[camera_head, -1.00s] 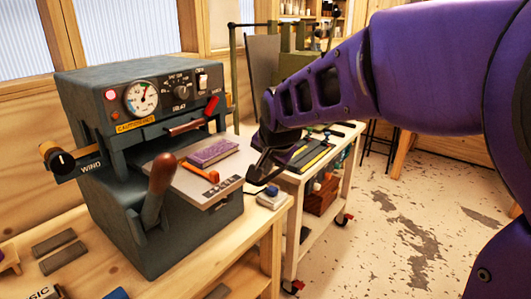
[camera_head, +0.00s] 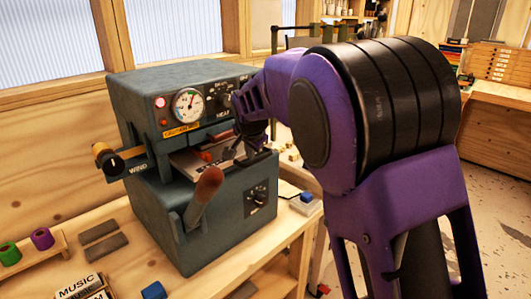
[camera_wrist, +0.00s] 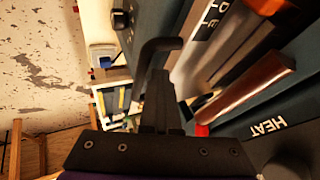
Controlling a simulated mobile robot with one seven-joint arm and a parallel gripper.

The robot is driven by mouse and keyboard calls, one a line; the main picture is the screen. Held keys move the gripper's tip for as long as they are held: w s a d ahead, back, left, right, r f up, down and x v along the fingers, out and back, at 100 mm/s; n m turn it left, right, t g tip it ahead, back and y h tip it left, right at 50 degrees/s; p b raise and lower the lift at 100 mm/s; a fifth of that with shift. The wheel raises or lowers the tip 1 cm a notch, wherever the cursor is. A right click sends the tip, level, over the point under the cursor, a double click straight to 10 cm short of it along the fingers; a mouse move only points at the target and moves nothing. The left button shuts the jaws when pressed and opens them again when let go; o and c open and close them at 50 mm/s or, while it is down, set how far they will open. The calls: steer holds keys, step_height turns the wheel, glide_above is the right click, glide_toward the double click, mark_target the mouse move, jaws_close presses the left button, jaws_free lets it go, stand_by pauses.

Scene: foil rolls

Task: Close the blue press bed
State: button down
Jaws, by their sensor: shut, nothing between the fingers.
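The blue-grey press (camera_head: 165,85) stands on the wooden bench. Its pale bed plate (camera_head: 188,166) lies mostly inside the slot, with its front part still showing. An orange-red item shows in the slot above the plate; the purple block is not clearly visible. My gripper (camera_head: 258,157) is at the right front edge of the bed, with its fingers together and nothing held. In the wrist view the dark hooked fingers (camera_wrist: 158,62) reach to the pale, lettered bed edge (camera_wrist: 208,28). I cannot tell whether they touch it.
A brown-handled lever (camera_head: 205,190) rises in front of the press, left of my gripper. A wind knob (camera_head: 106,158) sticks out at left. A small grey-blue box (camera_head: 306,203) sits on the bench at right. Spools and grey bars lie at left.

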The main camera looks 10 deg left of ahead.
mark_target(241, 149)
steer(key=w+a+p, duration=0.1)
steer(key=w+a, duration=0.1)
steer(key=shift+a+r, duration=0.1)
steer(key=shift+a, duration=0.25)
steer(key=shift+w+a+r, duration=0.1)
steer(key=shift+r, duration=0.1)
